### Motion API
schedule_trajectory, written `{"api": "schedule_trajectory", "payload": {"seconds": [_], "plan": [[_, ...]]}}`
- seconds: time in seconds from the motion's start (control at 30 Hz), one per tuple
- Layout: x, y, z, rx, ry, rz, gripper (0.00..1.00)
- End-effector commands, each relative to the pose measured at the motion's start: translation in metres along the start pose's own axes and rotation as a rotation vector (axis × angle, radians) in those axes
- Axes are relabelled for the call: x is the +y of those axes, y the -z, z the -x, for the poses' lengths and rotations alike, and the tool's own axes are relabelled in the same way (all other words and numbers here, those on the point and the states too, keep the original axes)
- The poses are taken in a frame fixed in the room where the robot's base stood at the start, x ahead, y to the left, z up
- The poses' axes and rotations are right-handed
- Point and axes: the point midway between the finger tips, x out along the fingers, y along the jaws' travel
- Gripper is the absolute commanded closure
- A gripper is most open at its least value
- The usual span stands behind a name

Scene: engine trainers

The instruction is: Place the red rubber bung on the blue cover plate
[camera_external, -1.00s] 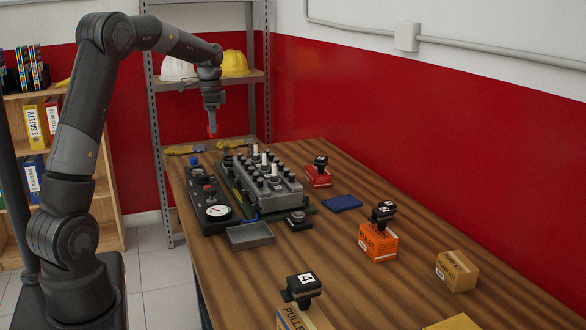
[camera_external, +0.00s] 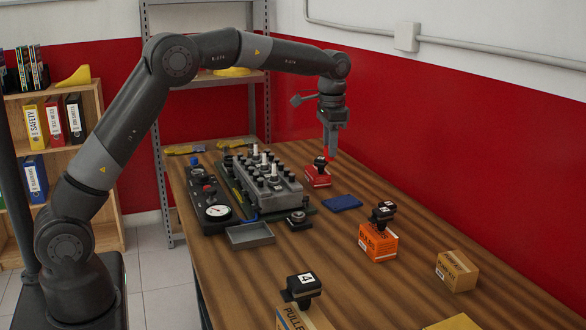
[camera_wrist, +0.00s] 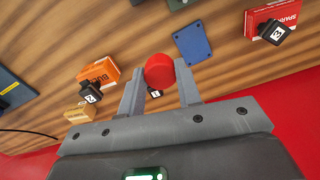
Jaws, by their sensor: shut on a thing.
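My gripper (camera_external: 331,145) points down at the far right of the bench. It is shut on the red rubber bung (camera_wrist: 159,70), which sits between the two fingertips in the wrist view (camera_wrist: 160,94). In the external view the bung is small and hard to pick out against the red wall. The blue cover plate (camera_external: 342,202) lies flat on the bench, bare, with small holes at its corners. It also shows in the wrist view (camera_wrist: 192,43), above and right of the bung. The bung is held above the bench, apart from the plate.
A red box (camera_external: 317,178) with a black block stands behind the plate. An orange box (camera_external: 378,243) with another block and a cardboard box (camera_external: 456,271) stand nearer. The engine trainer (camera_external: 262,185) and a grey tray (camera_external: 250,235) are left.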

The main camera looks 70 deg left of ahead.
Motion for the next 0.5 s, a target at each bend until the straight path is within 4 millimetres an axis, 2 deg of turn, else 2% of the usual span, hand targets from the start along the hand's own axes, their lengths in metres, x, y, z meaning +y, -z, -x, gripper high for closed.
{"api": "schedule_trajectory", "payload": {"seconds": [0.03,0.23,0.5], "plan": [[0.012,0.006,-0.001,-0.001,0.0,-0.004,0.91],[0.047,0.023,0.0,0.0,-0.001,-0.002,0.91],[0.047,0.023,-0.043,-0.003,-0.002,0.002,0.91]]}}
